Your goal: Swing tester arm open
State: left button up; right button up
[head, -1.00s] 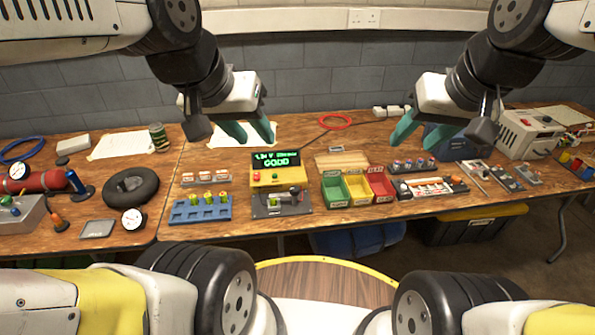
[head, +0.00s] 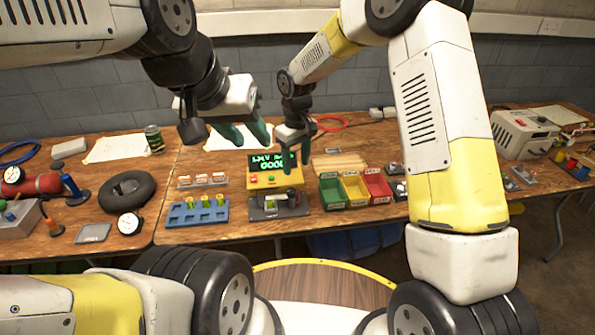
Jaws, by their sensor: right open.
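The tester is a yellow box (head: 262,181) with a green lit display (head: 262,162) that reads GOOD, partly covered. In front of it is a dark grey base (head: 263,212) with a small cell lying in its cradle. The tester arm is small and hard to make out beside the cell. My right gripper (head: 294,160) points down at the right side of the tester, in front of the display edge and above the base. Its fingers are apart and hold nothing visible. My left gripper (head: 250,141) is open and empty, behind and above the tester.
A blue rack (head: 183,220) with several cells stands left of the tester. Green (head: 332,194), yellow (head: 355,190) and red (head: 377,187) bins stand close on its right.

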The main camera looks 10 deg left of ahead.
aim_at(292, 190)
jog(key=f, duration=0.1)
jog(key=a+f, duration=0.1)
jog(key=shift+a+f, duration=0.25)
jog(key=shift+f, duration=0.05)
notch_tip(292, 190, down, 8)
jog(key=shift+r, duration=0.1)
jog(key=shift+c, duration=0.2)
grip_shut()
dwell(1.2)
